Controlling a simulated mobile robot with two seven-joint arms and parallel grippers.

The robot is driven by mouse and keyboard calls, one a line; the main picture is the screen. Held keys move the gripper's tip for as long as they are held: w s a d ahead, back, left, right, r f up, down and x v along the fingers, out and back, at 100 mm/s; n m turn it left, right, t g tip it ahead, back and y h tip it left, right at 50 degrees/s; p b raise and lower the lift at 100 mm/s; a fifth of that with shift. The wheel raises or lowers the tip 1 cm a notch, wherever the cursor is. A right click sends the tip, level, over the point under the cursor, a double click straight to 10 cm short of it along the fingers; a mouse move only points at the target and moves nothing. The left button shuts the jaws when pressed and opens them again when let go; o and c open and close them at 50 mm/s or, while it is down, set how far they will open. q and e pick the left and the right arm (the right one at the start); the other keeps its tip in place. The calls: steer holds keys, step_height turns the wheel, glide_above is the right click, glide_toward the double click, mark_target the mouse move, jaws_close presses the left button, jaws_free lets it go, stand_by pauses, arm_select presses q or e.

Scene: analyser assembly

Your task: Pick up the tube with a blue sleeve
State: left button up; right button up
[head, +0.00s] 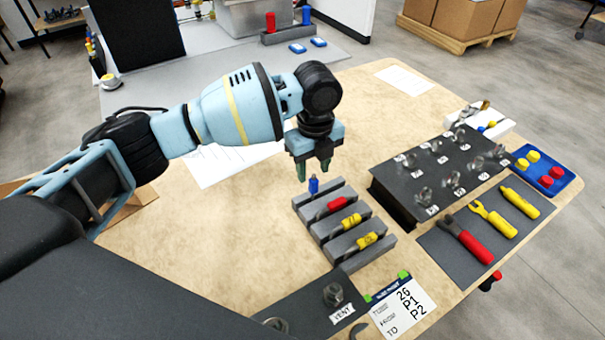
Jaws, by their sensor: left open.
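The tube with the blue sleeve (313,185) is at the far end of the grey slotted rack (386,243) and shows as a small upright blue piece. My left gripper (313,170) points down just above it, open and empty, with the fingertips close to the tube's top. I cannot tell whether they touch it. The rack also holds a tube with a red sleeve (337,203) and two with yellow sleeves, one in the middle (351,221) and one nearest (367,239). The lower part of the blue tube is hidden. My right gripper is not in view.
A black panel with metal fittings (400,205) stands right of the rack. A grey mat (440,257) with tools and a blue tray (571,178) lie farther right. A label card (402,305) lies in front. Bare tabletop (240,225) lies left of the rack.

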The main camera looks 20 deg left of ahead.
mark_target(313, 188)
arm_select(q)
steer(key=shift+w+a, duration=0.25)
steer(key=shift+a, duration=0.05)
steer(key=shift+s, duration=0.1)
steer(key=shift+d+f, duration=0.1)
steer(key=shift+f, duration=0.1)
steer(key=shift+d+f, duration=0.2)
steer(key=shift+f, duration=3.45)
steer(key=shift+c, duration=0.4)
jaws_close()
